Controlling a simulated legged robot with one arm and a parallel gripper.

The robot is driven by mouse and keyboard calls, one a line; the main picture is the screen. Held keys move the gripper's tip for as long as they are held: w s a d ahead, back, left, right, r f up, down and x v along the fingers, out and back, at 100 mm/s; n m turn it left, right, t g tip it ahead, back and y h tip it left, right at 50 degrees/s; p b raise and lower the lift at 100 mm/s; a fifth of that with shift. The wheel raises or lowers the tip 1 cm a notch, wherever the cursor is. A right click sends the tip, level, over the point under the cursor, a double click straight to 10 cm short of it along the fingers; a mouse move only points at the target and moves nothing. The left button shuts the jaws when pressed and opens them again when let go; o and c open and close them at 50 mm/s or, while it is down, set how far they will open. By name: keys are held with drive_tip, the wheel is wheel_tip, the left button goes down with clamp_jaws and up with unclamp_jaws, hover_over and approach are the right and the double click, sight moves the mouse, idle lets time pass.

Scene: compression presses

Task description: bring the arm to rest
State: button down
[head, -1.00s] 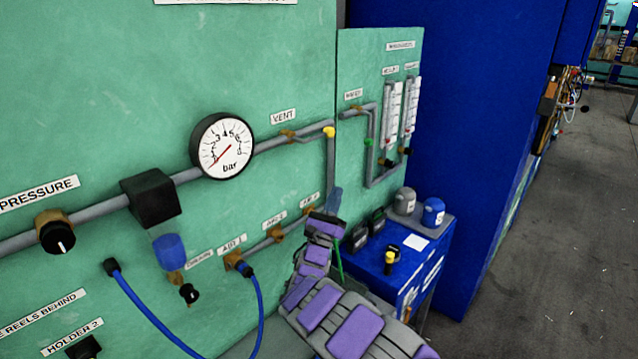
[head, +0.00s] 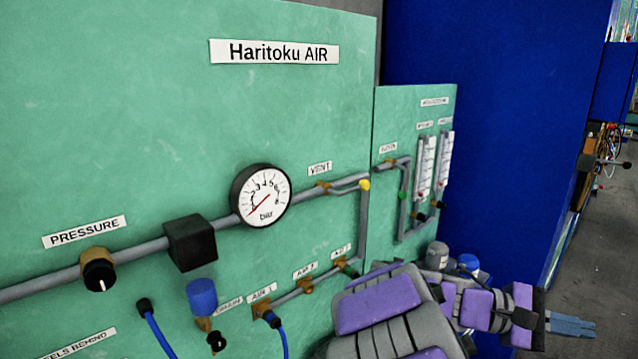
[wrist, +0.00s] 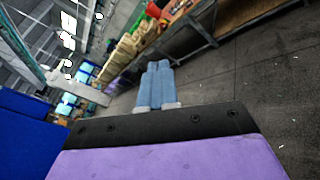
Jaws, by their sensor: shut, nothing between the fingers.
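My gripper (head: 572,325) is at the lower right in the head view, at the end of my purple and grey arm, pointing right past the panel toward the open floor. Its two blue-grey fingers lie together, shut and empty. In the wrist view the shut fingers (wrist: 156,84) point away over the grey floor and touch nothing. My arm hides most of the small blue table beside the panel.
The green air panel (head: 140,120) with a bar gauge (head: 261,196) and pipes stands at left. A blue wall (head: 500,120) is behind. A grey bottle (head: 437,255) and a blue-topped one (head: 469,263) show behind my arm. Wooden shelving (wrist: 225,25) stands farther off; floor (wrist: 270,90) is clear.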

drive_tip(key=s+a+f+m+y, duration=0.3)
drive_tip(key=s+a+f+y, duration=0.3)
drive_tip(key=s, duration=0.4)
drive_tip(key=s+a+f+m+t+y, duration=0.1)
drive_tip(key=s+a+f+y, duration=0.2)
drive_tip(key=a, duration=0.4)
drive_tip(key=s+a+f+t+y, duration=0.2)
drive_tip(key=s+a+f+y, duration=0.1)
drive_tip(key=a, duration=0.4)
drive_tip(key=s+a+f+m+t+y, duration=0.1)
drive_tip(key=s+a+f+y, duration=0.2)
drive_tip(key=a, duration=0.5)
drive_tip(key=shift+s+f+m+y, duration=0.2)
drive_tip(key=shift+f+m+y, duration=0.1)
drive_tip(key=shift+f+y, duration=0.25)
drive_tip(key=shift+d, duration=0.15)
